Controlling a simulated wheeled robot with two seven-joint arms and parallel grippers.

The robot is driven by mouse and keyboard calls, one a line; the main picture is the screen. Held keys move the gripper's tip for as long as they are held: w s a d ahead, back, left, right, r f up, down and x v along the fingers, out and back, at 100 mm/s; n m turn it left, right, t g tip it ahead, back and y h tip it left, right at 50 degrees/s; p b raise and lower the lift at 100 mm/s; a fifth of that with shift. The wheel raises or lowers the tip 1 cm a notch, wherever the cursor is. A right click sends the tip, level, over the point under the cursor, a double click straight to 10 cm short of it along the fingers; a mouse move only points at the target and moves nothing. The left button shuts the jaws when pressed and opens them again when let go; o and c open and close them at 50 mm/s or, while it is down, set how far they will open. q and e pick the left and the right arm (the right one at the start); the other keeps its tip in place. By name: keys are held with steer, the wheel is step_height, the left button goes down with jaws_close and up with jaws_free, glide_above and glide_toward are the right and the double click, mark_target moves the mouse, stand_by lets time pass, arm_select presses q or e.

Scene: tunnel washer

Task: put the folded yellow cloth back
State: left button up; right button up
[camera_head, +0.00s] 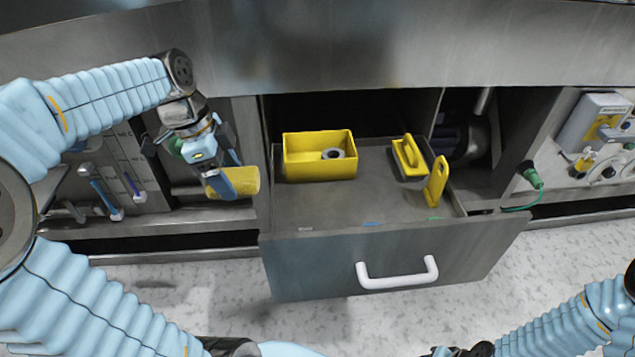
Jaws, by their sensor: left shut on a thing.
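My left gripper (229,176) is shut on the folded yellow cloth (245,182). It holds the cloth just left of the open drawer (330,212), in front of the left compartment. The cloth looks like a small yellow roll, and the fingers hide part of it. The drawer is pulled out, with a white handle (398,272) on its front. My right arm shows at the lower right, and its gripper cannot be made out.
In the drawer are a yellow box (320,168) with a grey ring (333,154) inside and two yellow-handled tools (409,154) (437,180). The drawer's middle floor is bare. A green plug (531,174) with a cable is at right. Blue-handled tools (101,192) hang at left.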

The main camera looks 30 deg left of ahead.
arm_select(q)
steer(key=w+d+f, duration=0.2)
steer(key=w, duration=0.1)
steer(key=w+d+f, duration=0.3)
steer(key=w, duration=0.1)
steer(key=w+d+f, duration=0.2)
steer(key=w+f, duration=0.1)
steer(key=w, duration=0.1)
steer(key=shift+d+f, duration=0.15)
steer(key=shift+d, duration=0.15)
steer(key=shift+w+d+f+b, duration=0.3)
steer(key=shift+w+f, duration=0.1)
steer(key=shift+f, duration=0.15)
steer(key=shift+a+x, duration=0.15)
steer(key=shift+x, duration=0.75)
steer(key=shift+a+x, duration=0.15)
steer(key=shift+x, duration=0.75)
arm_select(e)
steer(key=shift+w+d+f, duration=0.2)
steer(key=shift+w+f, duration=0.25)
steer(key=shift+w, duration=0.1)
arm_select(q)
steer(key=shift+f+b, duration=0.15)
steer(key=shift+b, duration=0.15)
arm_select(e)
steer(key=shift+f, duration=0.1)
arm_select(q)
steer(key=o, duration=1)
